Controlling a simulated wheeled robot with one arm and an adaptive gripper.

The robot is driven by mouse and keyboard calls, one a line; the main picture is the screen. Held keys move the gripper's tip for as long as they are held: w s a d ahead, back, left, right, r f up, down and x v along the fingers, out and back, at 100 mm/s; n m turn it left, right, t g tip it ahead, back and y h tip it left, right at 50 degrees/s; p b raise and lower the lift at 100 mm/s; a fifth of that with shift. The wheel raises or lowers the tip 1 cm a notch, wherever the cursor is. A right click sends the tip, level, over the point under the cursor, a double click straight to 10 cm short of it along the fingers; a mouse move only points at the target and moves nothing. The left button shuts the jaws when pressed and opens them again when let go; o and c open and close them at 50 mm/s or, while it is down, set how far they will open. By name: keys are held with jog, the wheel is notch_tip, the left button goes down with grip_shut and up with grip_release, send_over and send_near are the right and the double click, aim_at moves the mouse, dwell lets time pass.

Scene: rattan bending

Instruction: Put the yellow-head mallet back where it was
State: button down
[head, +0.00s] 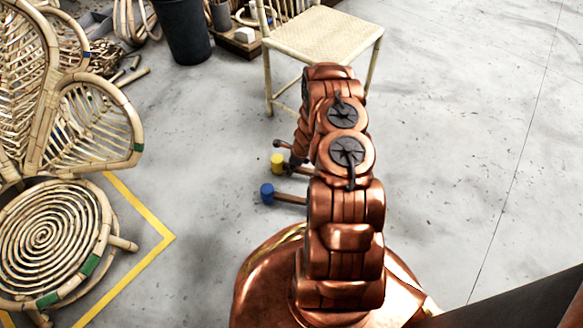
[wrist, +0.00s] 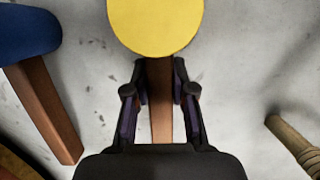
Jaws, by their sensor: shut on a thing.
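The yellow-head mallet (head: 278,163) is left of my arm in the head view, its handle running right toward my gripper (head: 296,160). In the wrist view the round yellow head (wrist: 156,22) is at the top, just beyond the fingertips. Its brown wooden handle (wrist: 160,90) runs back between the two fingers of my gripper (wrist: 159,78), which is shut on it. My arm hides much of the handle in the head view. I cannot tell whether the mallet touches the floor.
A blue-head mallet (head: 267,193) lies close by, left in the wrist view (wrist: 28,33). A rattan chair (head: 325,38) stands behind my arm. A round-seated rattan chair (head: 48,232) stands by yellow floor tape (head: 150,212). The floor at right (head: 450,130) is clear.

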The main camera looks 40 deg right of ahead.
jog(key=shift+f, duration=0.1)
jog(key=c, duration=1)
grip_release()
jog(key=shift+o, duration=0.2)
